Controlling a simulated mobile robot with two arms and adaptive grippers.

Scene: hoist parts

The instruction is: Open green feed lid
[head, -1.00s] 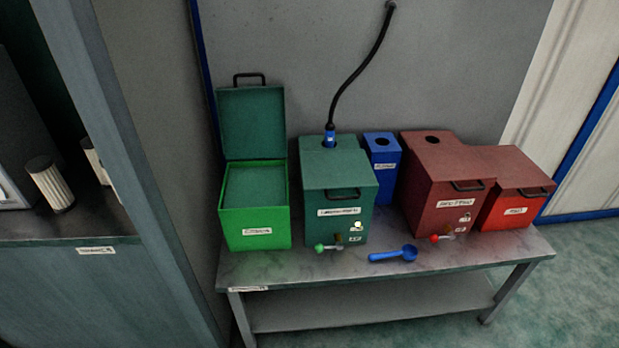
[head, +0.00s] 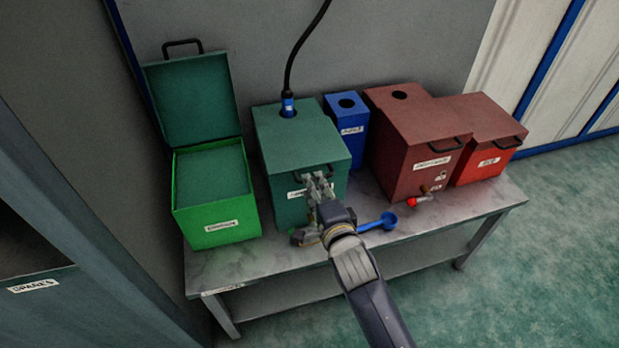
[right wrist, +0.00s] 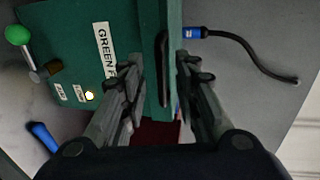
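The dark green feed box (head: 287,205) stands on the table, its flat lid (head: 297,137) shut. A blue-ended black hose (head: 288,104) meets the lid near its back. A black handle (right wrist: 163,70) is on the lid's front edge. My right gripper (head: 318,184) is at the box front, by that handle. In the right wrist view my right gripper (right wrist: 161,72) is open, with the handle between its fingers in the picture; contact cannot be told. The "GREEN F..." label (right wrist: 105,50) is partly hidden by a finger. My left gripper is not in view.
A bright green box (head: 217,207) with its lid up stands to the left. A narrow blue box (head: 346,128), a dark red box (head: 412,150) and a red box (head: 487,165) stand to the right.

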